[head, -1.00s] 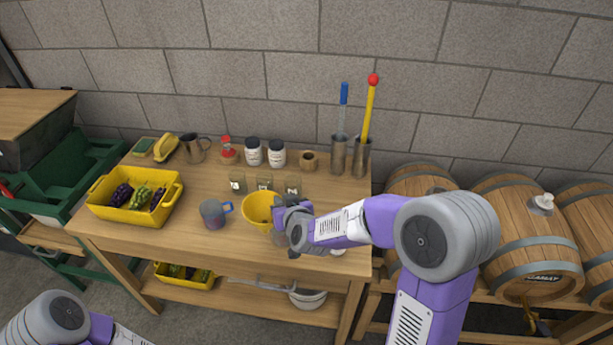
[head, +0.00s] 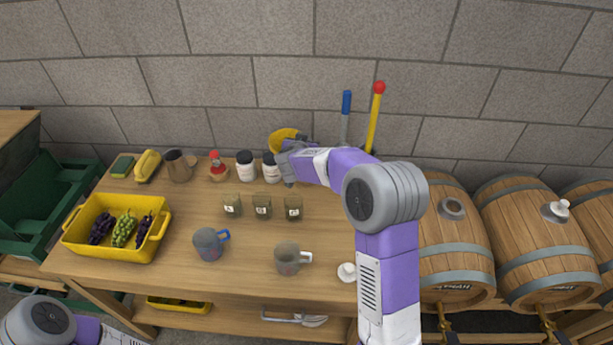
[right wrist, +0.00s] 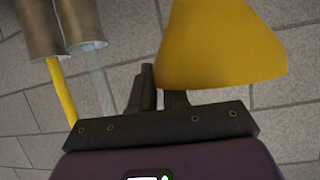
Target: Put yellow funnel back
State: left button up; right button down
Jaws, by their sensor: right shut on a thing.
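The yellow funnel (head: 283,136) is in my right gripper (head: 291,152), raised above the back of the table near the wall. In the right wrist view the funnel (right wrist: 220,45) is large at the top, beside the dark fingers (right wrist: 160,92), which are shut on its edge or handle; the exact grip is unclear. A grey mug with a pale handle (head: 287,259) stands at the table's front with nothing on it. My left gripper is out of view; only part of my left arm shows at bottom left.
Tall metal cylinders holding rods (right wrist: 85,22) are close by the gripper. Barrels (head: 450,250) stand at right.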

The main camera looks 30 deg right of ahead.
jog(key=w+d+m+g+h, duration=0.2)
jog(key=d+m+h, duration=0.1)
jog(key=d, duration=0.4)
notch_tip(320, 180, down, 10)
jog(key=b, duration=0.4)
jog(key=shift+g, duration=0.3)
jog(key=shift+r, duration=0.1)
jog(key=shift+f, duration=0.2)
jog(key=c, duration=1.1)
grip_release()
